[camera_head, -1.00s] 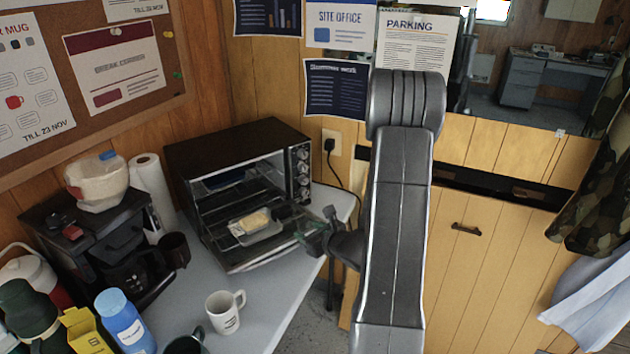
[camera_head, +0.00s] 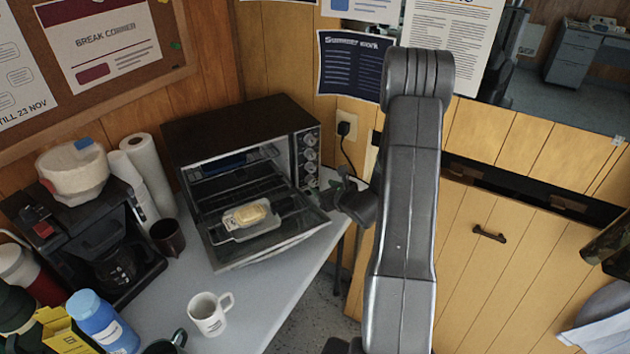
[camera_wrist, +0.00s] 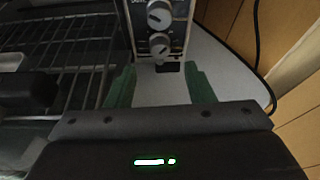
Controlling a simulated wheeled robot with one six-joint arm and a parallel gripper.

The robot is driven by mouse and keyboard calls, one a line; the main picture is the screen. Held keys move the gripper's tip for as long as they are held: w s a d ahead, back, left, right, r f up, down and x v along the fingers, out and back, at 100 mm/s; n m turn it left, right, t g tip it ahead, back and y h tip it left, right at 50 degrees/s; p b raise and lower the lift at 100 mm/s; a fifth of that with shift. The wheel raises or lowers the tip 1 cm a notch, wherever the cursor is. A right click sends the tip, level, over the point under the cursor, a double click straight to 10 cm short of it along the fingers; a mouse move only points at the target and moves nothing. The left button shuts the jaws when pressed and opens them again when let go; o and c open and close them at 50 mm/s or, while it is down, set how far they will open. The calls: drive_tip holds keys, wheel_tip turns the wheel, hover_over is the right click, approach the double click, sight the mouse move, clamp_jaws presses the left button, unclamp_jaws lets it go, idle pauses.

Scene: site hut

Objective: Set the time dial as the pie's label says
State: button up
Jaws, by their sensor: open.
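The toaster oven (camera_head: 235,128) stands on the table against the corner with its glass door (camera_head: 295,218) down. Its control panel with several round dials (camera_head: 310,154) is at its right front edge. A pale pie (camera_head: 246,214) sits in a small tray (camera_head: 262,229) at the oven's opening; no label is readable. My gripper (camera_head: 343,188) is beside the panel's lower right. In the wrist view, my gripper (camera_wrist: 160,86) has two green fingers apart and empty. Two dials, an upper one (camera_wrist: 158,15) and a lower one (camera_wrist: 159,43), show just beyond the fingertips.
An outlet with plug and cord (camera_head: 345,128) is on the wall behind. The table (camera_head: 270,305) is bare at front right.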

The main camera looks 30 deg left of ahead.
sight(313, 182)
drive_tip(key=p+x, duration=0.1)
drive_tip(key=x, duration=0.6)
drive_tip(key=shift+c, duration=0.5)
drive_tip(key=c, duration=0.9)
drive_tip(key=shift+m+b, duration=0.3)
drive_tip(key=shift+b, duration=0.1)
drive_tip(key=o, duration=1)
drive_tip(key=b+v, duration=0.2)
drive_tip(key=v, duration=1.1)
drive_tip(key=shift+d, duration=0.4)
